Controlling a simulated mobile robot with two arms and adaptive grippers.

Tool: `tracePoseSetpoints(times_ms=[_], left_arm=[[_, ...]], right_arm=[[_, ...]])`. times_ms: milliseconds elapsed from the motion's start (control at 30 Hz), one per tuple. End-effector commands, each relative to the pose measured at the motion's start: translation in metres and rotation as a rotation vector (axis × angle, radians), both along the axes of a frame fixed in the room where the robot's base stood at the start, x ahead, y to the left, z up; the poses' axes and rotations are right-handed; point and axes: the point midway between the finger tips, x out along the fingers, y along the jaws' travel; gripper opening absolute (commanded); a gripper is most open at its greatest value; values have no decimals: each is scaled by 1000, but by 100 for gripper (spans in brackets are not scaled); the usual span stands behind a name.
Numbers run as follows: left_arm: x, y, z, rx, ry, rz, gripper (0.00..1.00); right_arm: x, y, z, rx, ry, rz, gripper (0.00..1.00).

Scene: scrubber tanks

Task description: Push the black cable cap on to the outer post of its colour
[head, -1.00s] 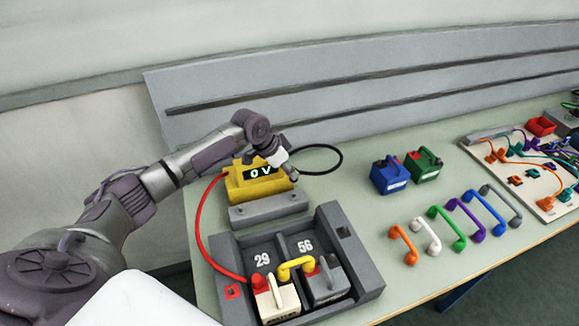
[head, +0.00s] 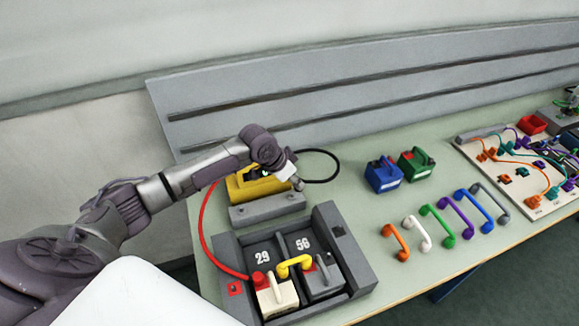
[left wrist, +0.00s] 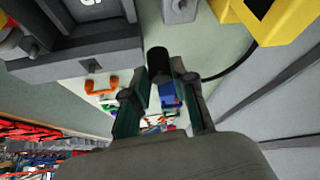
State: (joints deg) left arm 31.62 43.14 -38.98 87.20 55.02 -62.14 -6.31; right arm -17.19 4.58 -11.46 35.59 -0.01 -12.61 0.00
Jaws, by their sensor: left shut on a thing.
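My left gripper (head: 297,182) is shut on the black cable cap, hanging in front of the yellow meter (head: 243,188). In the left wrist view the black cable cap (left wrist: 158,62) stands between the fingers (left wrist: 161,90), with the black cable trailing right. That black cable (head: 338,160) loops behind the gripper. A cream battery (head: 278,300) and a grey battery (head: 322,283) sit in the dark grey tray (head: 357,265), below and apart from the gripper. A yellow link (head: 294,262) joins them. The red cable cap (head: 258,277) is on the cream battery's outer post. The grey battery's outer post is unclear.
A grey block (head: 268,209) lies between meter and tray. A blue battery (head: 383,175) and a green battery (head: 415,163) stand to the right. Several coloured links, such as the orange link (head: 396,241), lie right of the tray. A wired board (head: 520,175) is at far right.

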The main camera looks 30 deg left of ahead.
Motion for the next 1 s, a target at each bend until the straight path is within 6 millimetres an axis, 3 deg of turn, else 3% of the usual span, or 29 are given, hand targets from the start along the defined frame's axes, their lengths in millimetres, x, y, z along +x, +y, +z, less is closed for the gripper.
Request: tracePoseSetpoints(times_ms=[1000], left_arm=[[-103,-129,0,-2,0,-4,0]], right_arm=[[-1,0,-1,0,1,0,80]])
